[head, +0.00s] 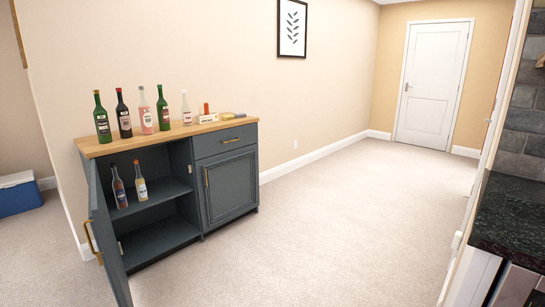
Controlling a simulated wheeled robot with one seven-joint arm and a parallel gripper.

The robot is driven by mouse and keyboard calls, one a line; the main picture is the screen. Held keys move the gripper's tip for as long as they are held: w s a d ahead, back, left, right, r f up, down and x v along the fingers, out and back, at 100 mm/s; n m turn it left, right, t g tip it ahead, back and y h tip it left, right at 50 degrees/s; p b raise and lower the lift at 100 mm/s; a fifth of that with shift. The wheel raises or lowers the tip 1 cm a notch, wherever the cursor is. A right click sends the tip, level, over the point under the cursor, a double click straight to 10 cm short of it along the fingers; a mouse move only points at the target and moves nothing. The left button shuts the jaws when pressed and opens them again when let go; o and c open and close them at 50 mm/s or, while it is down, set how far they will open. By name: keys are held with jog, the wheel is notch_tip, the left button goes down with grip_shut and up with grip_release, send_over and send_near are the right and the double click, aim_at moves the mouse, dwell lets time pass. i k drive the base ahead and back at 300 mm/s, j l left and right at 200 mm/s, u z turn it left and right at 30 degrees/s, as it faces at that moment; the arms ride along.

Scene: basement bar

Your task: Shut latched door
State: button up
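A white panelled door (433,86) with a small handle on its left side stands in the far wall and looks shut. The dark blue-grey cabinet (228,184) at the left has its left door (108,238) swung open toward me. That door has a brass handle (91,243) on its outer face. The cabinet's right door is shut, with a brass handle of its own. I cannot tell which door the task means. My gripper is not in view.
Several bottles (101,118) stand along the cabinet's wooden top, and two bottles (140,184) stand on its inner shelf. A blue cooler (18,194) sits at far left. A black counter (515,222) edges the right. The carpet (330,225) between is clear.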

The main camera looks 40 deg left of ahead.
aim_at(100, 219)
jog(key=j+u, duration=0.15)
jog(key=j, duration=1)
jog(key=j+u, duration=0.5)
jog(key=u, duration=0.65)
jog(key=k+l+u, duration=0.25)
jog(key=l+u, duration=0.15)
jog(key=k+l+u, duration=0.25)
jog(key=l+u, duration=0.15)
jog(key=k+l+u, duration=0.25)
jog(key=u, duration=0.15)
jog(key=k, duration=0.1)
